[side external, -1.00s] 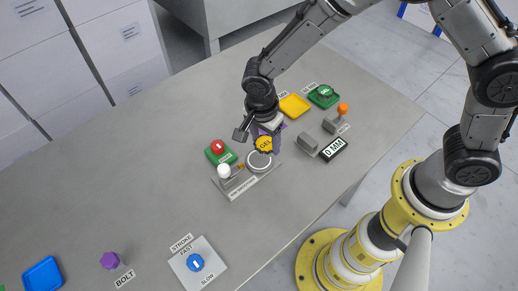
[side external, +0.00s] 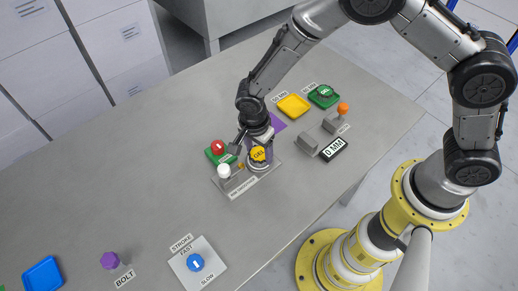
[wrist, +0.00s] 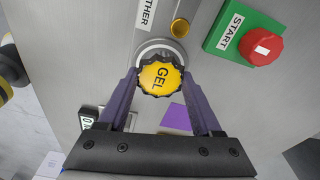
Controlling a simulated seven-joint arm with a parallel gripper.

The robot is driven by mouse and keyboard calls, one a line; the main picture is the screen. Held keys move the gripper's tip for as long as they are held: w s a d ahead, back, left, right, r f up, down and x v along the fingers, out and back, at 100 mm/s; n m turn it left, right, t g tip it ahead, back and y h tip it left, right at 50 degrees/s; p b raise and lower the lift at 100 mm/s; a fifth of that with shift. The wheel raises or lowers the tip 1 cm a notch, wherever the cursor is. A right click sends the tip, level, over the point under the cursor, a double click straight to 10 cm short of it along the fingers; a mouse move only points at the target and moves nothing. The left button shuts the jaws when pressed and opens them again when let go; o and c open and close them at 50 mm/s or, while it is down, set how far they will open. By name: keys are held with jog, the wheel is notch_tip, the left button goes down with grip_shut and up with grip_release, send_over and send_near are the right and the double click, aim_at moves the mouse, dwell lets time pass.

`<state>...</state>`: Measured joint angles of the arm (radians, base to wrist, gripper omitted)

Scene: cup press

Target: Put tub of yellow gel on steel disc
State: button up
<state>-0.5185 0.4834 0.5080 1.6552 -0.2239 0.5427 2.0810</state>
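The yellow tub marked GEL (side external: 258,154) is between the fingers of my gripper (side external: 259,157), at the steel disc (side external: 259,170). In the wrist view, the purple fingers of my gripper (wrist: 161,80) press on both sides of the tub (wrist: 160,76). The pale rim of the steel disc (wrist: 152,46) shows just beyond the tub, which covers most of the disc. The tub looks upright and on or very close to the disc; I cannot tell whether it touches.
A purple square (side external: 278,128), yellow pad (side external: 293,106), green pad (side external: 323,96), grey blocks (side external: 307,145) and a display (side external: 334,149) lie right. The table's left middle is clear.

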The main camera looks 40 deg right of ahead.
aim_at(256, 157)
jog(key=o, duration=0.4)
jog(key=shift+c, duration=0.2)
notch_tip(256, 157, up, 12)
jog(key=a, duration=0.1)
jog(key=shift+s+a+r, duration=0.15)
jog(key=shift+r, duration=0.05)
jog(key=s+d+r+n+t+y, duration=0.1)
jog(key=s+d+r+n, duration=0.25)
jog(key=d+r, duration=0.55)
jog(key=s+d+r+n+t, duration=0.2)
jog(key=s+d+r+n, duration=0.2)
jog(key=s, duration=0.4)
jog(key=s+d+r+n+t, duration=0.2)
jog(key=s+d+r+n, duration=0.1)
jog(key=s+d+n, duration=0.3)
jog(key=s+n, duration=0.2)
jog(key=shift+s+d+r, duration=0.25)
jog(key=shift+s+r, duration=0.1)
jog(key=shift+s, duration=0.05)
